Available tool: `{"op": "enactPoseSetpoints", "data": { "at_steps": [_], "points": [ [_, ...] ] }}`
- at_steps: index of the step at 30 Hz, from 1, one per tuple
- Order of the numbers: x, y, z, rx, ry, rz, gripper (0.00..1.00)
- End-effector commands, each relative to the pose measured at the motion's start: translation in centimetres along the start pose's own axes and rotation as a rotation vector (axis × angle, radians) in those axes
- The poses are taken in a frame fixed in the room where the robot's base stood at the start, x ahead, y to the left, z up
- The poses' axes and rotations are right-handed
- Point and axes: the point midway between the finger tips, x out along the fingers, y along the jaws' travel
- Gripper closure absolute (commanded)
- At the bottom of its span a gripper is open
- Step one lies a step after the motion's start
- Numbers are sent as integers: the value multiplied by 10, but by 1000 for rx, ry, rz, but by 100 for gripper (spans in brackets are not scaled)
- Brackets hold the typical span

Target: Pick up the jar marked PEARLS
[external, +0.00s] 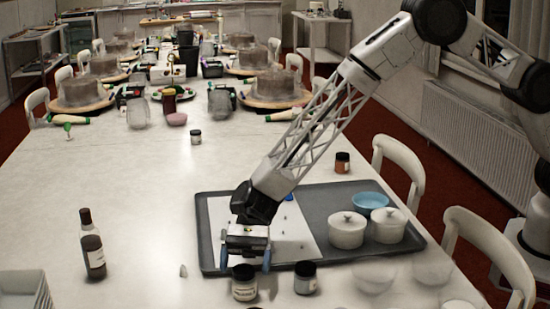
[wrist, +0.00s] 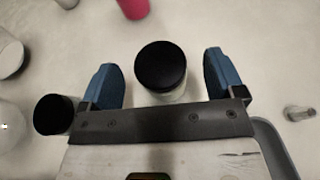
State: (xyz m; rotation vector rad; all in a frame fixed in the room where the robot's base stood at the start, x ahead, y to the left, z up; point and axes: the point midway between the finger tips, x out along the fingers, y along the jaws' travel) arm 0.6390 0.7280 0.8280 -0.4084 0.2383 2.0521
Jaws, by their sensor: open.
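A small jar with a black lid and pale label (external: 244,284) stands at the front of the table, just outside the grey tray. In the wrist view this jar (wrist: 161,70) stands between my two blue fingers, with a gap on each side. Its label is too small to read for certain. My gripper (external: 246,260) is open, pointing down just above and behind the jar; it also shows in the wrist view (wrist: 164,82). A second black-lidded jar (external: 305,278) stands to the right, and in the wrist view it (wrist: 55,114) is left of the fingers.
The grey tray (external: 208,215) holds two white lidded pots (external: 347,231) and a blue bowl (external: 370,201). A dark bottle (external: 92,245) stands left. An orange jar (external: 342,162) and another small jar (external: 195,137) stand farther back. Clear bowls sit front right. The left table is mostly free.

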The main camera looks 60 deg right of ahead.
Motion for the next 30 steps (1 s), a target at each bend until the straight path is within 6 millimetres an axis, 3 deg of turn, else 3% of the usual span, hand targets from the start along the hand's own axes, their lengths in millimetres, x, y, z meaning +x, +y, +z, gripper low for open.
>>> {"op": "enactPoseSetpoints", "data": {
  "at_steps": [8, 25, 30],
  "points": [
    [24, 0, 0, 0, 0, 1, 12],
    [25, 0, 0, 0, 0, 1, 12],
    [25, 0, 0, 0, 0, 1, 38]
  ]
}}
